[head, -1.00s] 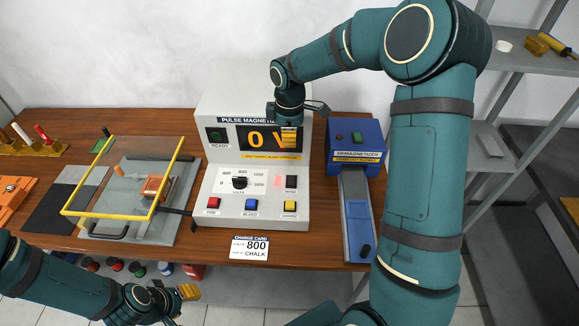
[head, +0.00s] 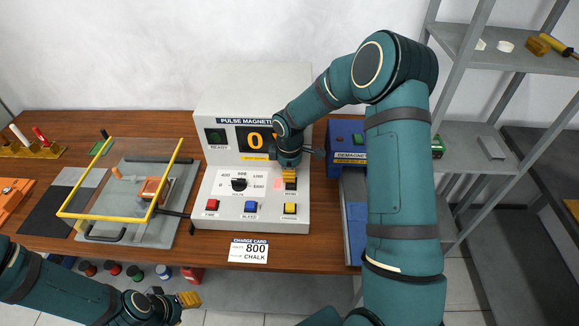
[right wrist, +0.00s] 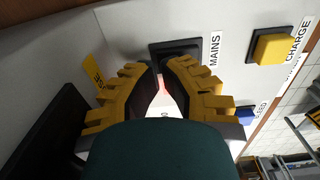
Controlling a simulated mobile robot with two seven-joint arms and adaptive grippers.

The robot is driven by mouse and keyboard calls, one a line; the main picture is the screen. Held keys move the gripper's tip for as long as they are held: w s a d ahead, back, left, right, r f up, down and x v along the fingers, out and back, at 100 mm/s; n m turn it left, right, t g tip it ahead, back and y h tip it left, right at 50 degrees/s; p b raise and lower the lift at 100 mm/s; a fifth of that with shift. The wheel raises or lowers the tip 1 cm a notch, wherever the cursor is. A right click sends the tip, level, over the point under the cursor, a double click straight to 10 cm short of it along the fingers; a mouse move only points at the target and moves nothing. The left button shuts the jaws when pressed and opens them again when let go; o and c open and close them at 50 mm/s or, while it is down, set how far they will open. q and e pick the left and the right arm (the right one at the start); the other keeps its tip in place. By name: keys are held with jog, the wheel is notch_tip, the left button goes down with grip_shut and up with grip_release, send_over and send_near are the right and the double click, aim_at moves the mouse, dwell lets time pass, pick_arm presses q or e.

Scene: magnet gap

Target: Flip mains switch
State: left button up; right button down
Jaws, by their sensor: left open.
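The mains switch is a black rocker in a dark frame on the sloped panel of the pulse magnetizer (head: 212,182). In the head view my right gripper (head: 289,173) is right over the switch and mostly hides it. In the right wrist view the mains switch (right wrist: 175,48), labelled MAINS, is just beyond the fingertips of my right gripper (right wrist: 163,72). These fingertips are close together with a narrow gap; I cannot tell whether they touch the switch. My left gripper (head: 189,299) is open and empty, low in front of the table.
Below the switch are the yellow charge button (head: 290,208), blue bleed button (head: 250,206) and a red button (head: 212,205). The voltage knob (head: 239,185) is to the left. The demagnetizer (head: 346,138) stands right; a yellow-framed guard (head: 110,214) stands left.

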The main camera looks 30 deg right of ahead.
dwell(0.3)
jog(key=shift+f+b, duration=0.4)
jog(key=shift+f, duration=0.25)
jog(key=shift+s+f, duration=0.1)
